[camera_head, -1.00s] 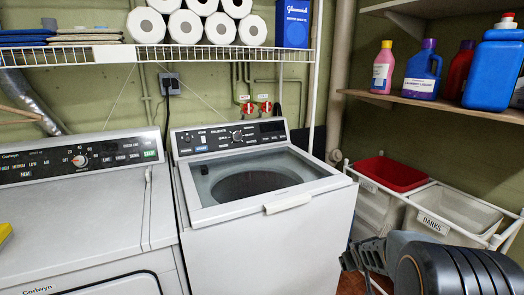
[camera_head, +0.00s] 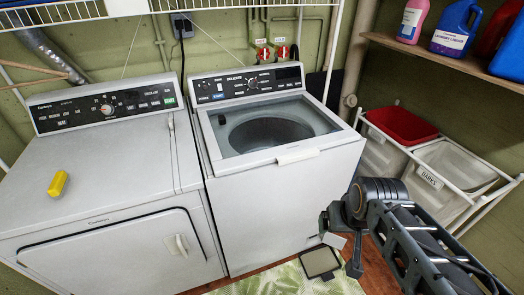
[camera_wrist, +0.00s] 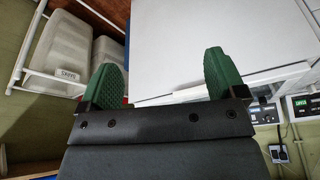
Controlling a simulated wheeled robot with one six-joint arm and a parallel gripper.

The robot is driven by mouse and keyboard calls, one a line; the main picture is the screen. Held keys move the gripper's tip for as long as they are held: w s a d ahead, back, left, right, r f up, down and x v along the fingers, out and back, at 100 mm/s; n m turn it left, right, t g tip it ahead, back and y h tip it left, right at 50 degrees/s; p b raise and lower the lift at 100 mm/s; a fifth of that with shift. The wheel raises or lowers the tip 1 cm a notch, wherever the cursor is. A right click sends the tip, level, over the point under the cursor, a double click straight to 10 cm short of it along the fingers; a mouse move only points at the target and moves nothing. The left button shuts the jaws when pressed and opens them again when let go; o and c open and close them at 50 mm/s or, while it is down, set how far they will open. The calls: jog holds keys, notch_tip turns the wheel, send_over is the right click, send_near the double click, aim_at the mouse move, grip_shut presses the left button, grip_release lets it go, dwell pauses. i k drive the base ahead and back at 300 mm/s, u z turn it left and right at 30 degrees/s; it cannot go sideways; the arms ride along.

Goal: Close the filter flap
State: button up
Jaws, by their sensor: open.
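The white top-loading washer (camera_head: 265,205) stands in the middle of the head view. A small dark-rimmed panel with a grey face (camera_head: 320,262), which looks like the filter flap hanging open, sticks out low at the washer's front right. My gripper is partly in front of that corner, so the flap's hinge and opening are unclear. My gripper (camera_wrist: 165,78) is open and empty, its two green fingers spread in the wrist view with the washer's white surface beyond them. In the head view it is just above and right of the panel; I cannot tell whether they touch.
A white dryer (camera_head: 110,200) with a yellow object (camera_head: 58,184) on top stands to the left. Laundry bins, red (camera_head: 402,124) and white (camera_head: 455,165), stand at right. A patterned mat (camera_head: 285,282) lies on the wooden floor in front of the washer.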

aim_at(337, 241)
jog(key=z, duration=2.4)
jog(key=i, duration=2.15)
jog(key=u, duration=3.6)
jog(key=i, duration=0.5)
